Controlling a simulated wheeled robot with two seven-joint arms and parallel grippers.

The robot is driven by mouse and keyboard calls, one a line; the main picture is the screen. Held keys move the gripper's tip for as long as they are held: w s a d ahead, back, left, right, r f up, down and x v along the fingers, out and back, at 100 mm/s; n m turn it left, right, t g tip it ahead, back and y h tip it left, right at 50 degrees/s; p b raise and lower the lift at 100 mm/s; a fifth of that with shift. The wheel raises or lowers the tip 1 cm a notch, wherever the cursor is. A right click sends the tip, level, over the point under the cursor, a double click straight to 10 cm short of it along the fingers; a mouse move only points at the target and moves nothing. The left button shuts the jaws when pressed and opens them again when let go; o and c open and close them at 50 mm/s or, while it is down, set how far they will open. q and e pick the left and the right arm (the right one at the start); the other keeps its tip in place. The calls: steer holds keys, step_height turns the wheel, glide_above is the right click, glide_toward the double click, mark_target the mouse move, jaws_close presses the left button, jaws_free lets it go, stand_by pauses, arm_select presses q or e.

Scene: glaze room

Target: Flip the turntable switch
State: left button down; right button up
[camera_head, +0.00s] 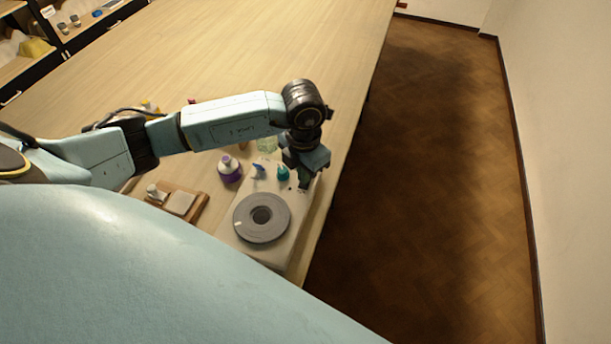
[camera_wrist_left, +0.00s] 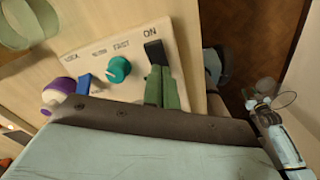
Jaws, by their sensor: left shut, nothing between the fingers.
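The turntable (camera_head: 262,216) has a round grey wheel on a pale base (camera_head: 280,252) near the table's right edge. In the left wrist view its panel (camera_wrist_left: 100,52) carries a teal knob (camera_wrist_left: 118,70), a blue lever (camera_wrist_left: 84,84) and a black switch (camera_wrist_left: 154,50) beside the word ON. My left gripper (camera_head: 303,184) is over the panel's outer corner. Its green fingers (camera_wrist_left: 161,70) are shut and empty, with their tips right at the black switch. I cannot tell whether they touch it. The switch is hardly visible in the head view.
A wooden board (camera_head: 186,207) with pale items lies left of the turntable. The table edge drops to open floor (camera_head: 430,200) on the right.

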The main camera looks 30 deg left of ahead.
arm_select(q)
step_height(320, 180, up, 6)
steer(key=p, duration=0.3)
steer(key=shift+f, duration=0.15)
stand_by(0.5)
